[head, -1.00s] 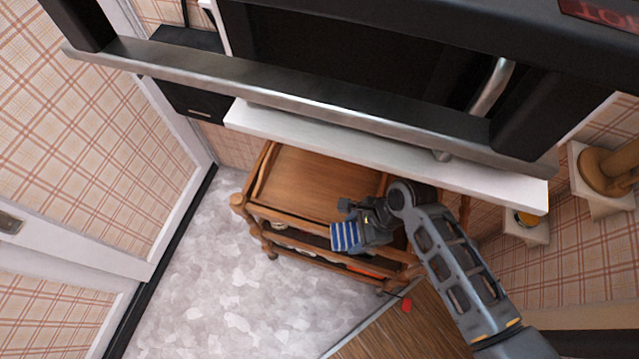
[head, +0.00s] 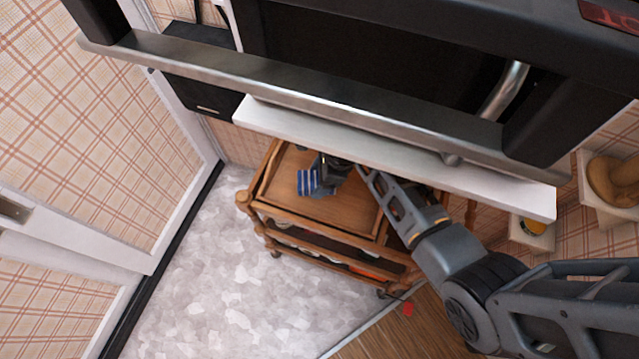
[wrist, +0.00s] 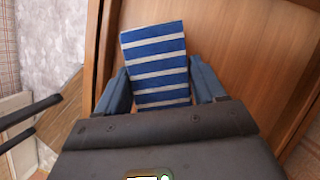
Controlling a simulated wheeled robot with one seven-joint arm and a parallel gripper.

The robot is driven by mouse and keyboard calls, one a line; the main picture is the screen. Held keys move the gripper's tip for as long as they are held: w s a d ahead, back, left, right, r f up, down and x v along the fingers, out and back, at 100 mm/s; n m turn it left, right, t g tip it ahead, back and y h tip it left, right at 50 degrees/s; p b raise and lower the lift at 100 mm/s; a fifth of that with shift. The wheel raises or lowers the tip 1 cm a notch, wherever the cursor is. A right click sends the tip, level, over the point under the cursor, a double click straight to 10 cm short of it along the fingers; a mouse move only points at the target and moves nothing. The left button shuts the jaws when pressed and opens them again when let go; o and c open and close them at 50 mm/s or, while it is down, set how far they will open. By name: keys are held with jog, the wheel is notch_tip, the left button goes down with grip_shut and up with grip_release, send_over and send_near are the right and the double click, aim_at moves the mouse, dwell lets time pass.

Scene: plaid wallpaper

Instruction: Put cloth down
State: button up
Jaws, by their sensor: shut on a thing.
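The cloth (head: 307,183) is blue with white stripes and looks like a flat folded rectangle. My gripper (head: 318,181) is shut on it, over the top of a wooden cart (head: 335,212). In the wrist view the cloth (wrist: 156,62) sits between the two fingers of my gripper (wrist: 160,88), with the cart's wooden top (wrist: 232,40) behind it. I cannot tell whether the cloth touches the cart top. Part of my gripper is hidden under the white shelf's edge.
A white shelf (head: 390,158) and a dark appliance with a metal bar (head: 300,95) overhang the cart's back. The cart's lower shelves hold several items. A white door (head: 75,240) is at left. Grey floor (head: 210,290) lies open in front. A small red thing (head: 408,308) is on the floor.

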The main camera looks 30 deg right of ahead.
notch_tip(320, 180, down, 4)
jog(key=b, duration=0.3)
jog(key=shift+s+r, duration=0.1)
jog(key=shift+r, duration=0.15)
jog(key=o, duration=1.1)
jog(key=shift+v, duration=3.8)
jog(key=shift+a, duration=0.1)
